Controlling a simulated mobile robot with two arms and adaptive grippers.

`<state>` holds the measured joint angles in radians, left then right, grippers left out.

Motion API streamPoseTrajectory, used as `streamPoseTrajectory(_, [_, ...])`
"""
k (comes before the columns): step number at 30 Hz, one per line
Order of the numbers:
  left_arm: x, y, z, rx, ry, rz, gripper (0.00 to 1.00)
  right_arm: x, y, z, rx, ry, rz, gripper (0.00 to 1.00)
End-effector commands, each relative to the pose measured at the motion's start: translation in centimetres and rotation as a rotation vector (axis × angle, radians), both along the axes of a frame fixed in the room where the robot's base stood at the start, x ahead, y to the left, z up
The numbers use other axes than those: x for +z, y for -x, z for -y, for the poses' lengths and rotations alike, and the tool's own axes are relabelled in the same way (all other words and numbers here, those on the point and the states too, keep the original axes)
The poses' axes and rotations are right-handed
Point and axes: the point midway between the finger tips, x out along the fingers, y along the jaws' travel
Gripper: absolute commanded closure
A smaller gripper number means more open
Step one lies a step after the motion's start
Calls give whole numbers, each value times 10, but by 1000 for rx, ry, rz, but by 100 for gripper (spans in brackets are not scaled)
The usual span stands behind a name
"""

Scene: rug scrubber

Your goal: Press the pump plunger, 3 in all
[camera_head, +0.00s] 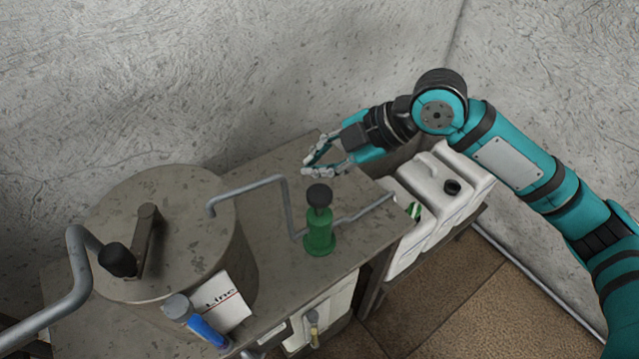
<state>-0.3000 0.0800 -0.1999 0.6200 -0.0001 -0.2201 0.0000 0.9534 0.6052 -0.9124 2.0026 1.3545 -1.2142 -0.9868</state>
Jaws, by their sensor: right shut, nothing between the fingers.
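The pump (319,231) is a green cylinder standing upright on the table, with a black knob plunger (319,196) raised at its top. My right gripper (306,168) reaches in from the right, above and behind the pump, with its fingers pointing left. It is shut and empty, apart from the plunger in the picture. My left gripper is not in view.
A large round metal drum (165,215) with a crank on its lid stands at the left of the table (270,275). A bent grey pipe (262,184) runs from the drum toward the pump. White jerrycans (440,185) stand at the right.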

Motion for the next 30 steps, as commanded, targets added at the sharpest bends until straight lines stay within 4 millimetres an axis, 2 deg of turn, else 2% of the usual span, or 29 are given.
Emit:
streamPoseTrajectory(14, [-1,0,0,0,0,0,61,-1,0,0,0,0,0,100])
streamPoseTrajectory(23, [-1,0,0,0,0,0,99,-1,0,0,0,0,0,100])
streamPoseTrajectory(30, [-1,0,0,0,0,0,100,-1,0,0,0,0,0,100])
